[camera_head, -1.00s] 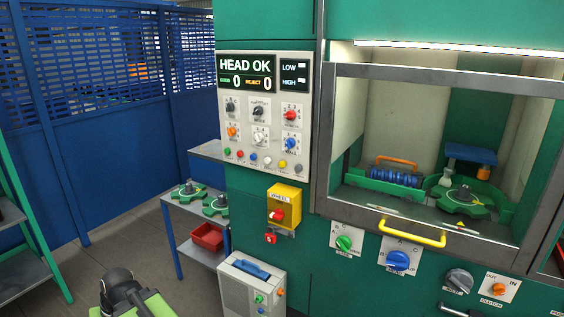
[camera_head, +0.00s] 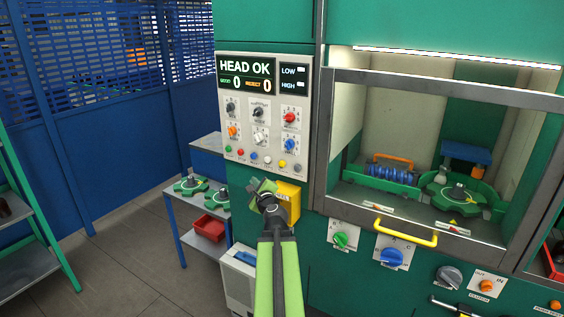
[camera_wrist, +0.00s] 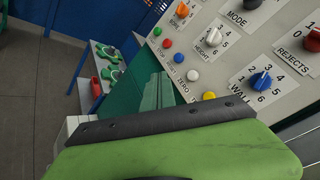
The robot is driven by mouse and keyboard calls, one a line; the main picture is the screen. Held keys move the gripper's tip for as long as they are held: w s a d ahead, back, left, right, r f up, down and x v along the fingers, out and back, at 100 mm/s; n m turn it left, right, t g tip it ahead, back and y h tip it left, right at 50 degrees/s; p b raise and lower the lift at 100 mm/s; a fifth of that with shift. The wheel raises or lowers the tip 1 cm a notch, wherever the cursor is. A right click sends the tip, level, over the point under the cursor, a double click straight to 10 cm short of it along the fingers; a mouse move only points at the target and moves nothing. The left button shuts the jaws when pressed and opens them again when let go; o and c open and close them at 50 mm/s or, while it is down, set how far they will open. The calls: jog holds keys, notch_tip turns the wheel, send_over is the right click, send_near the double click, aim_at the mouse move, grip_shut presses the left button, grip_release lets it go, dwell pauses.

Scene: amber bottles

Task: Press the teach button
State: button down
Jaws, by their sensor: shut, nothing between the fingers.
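A row of small round buttons runs along the bottom of the grey control panel. The yellow button (camera_head: 282,166) is near the right end of that row. It also shows in the wrist view (camera_wrist: 209,96), just above the dark edge of my gripper. The label beside it is mostly hidden and seems to begin with "TE". My gripper (camera_head: 263,188) is shut and empty. In the head view it appears below the white button (camera_head: 267,160) and left of the yellow one. Its green body (camera_wrist: 180,150) fills the lower wrist view. I see no contact with any button.
Knobs, including a blue one (camera_head: 290,144), sit above the buttons. A yellow switch box (camera_head: 289,198) is partly hidden behind my gripper. A side table (camera_head: 200,222) with green parts stands left. A window frame with a yellow handle (camera_head: 405,232) is right.

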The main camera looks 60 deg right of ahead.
aim_at(282, 164)
jog(key=s+d+m, duration=0.1)
jog(key=s+d+r+h, duration=0.1)
jog(key=s, duration=0.1)
jog(key=shift+d+m+g, duration=0.25)
jog(key=shift+m+g, duration=0.15)
jog(key=shift+w, duration=0.1)
jog(key=d, duration=0.8)
jog(key=shift+d, duration=0.35)
jog(key=shift+d, duration=0.15)
dwell(1.3)
jog(key=shift+d, duration=0.3)
